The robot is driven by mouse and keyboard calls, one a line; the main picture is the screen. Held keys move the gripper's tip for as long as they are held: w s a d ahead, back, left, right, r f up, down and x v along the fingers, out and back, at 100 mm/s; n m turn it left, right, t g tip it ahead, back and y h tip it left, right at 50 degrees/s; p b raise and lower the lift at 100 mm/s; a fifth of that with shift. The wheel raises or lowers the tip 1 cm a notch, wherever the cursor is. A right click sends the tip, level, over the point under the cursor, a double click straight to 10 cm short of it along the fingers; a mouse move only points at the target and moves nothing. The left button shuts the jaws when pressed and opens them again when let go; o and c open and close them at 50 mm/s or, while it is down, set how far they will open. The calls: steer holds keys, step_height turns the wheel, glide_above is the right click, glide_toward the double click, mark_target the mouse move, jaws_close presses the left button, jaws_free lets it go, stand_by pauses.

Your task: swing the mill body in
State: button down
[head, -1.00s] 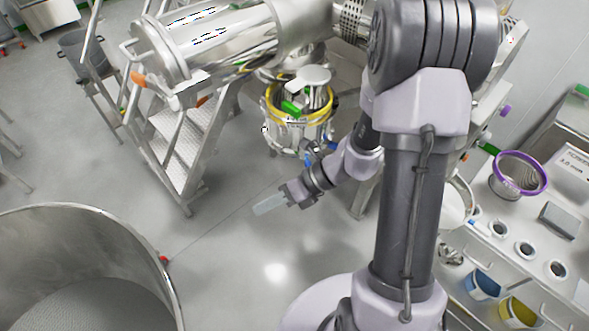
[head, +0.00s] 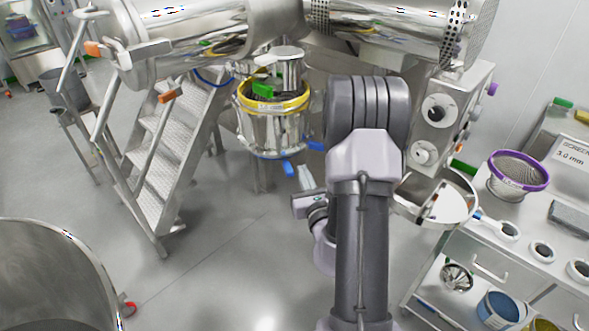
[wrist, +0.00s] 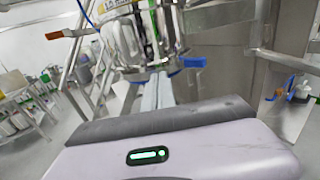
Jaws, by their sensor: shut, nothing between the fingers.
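The mill body (head: 272,130) is a shiny steel pot with a yellow ring at its top. It hangs below the large horizontal steel machine in the head view, and a green piece shows at its top. Blue handles (head: 288,168) stick out at its lower edge. In the wrist view the mill body (wrist: 135,42) is at the top, blurred and partly cut off, with a blue handle (wrist: 195,62) at right. My gripper (head: 304,178) is shut and empty, just below and right of the mill body. Its pale fingers (wrist: 158,90) point toward the mill body; contact cannot be told.
Metal steps (head: 165,140) stand left of the mill body. A large steel drum (head: 55,270) is at the lower left. At right are a control box (head: 450,115), a round steel pan (head: 442,200) and a bench with a purple-rimmed screen (head: 518,175). The floor between is clear.

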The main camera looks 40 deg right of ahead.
mark_target(293, 148)
steer(key=x, duration=0.8)
steer(key=shift+w+r, duration=0.15)
steer(key=shift+w, duration=0.05)
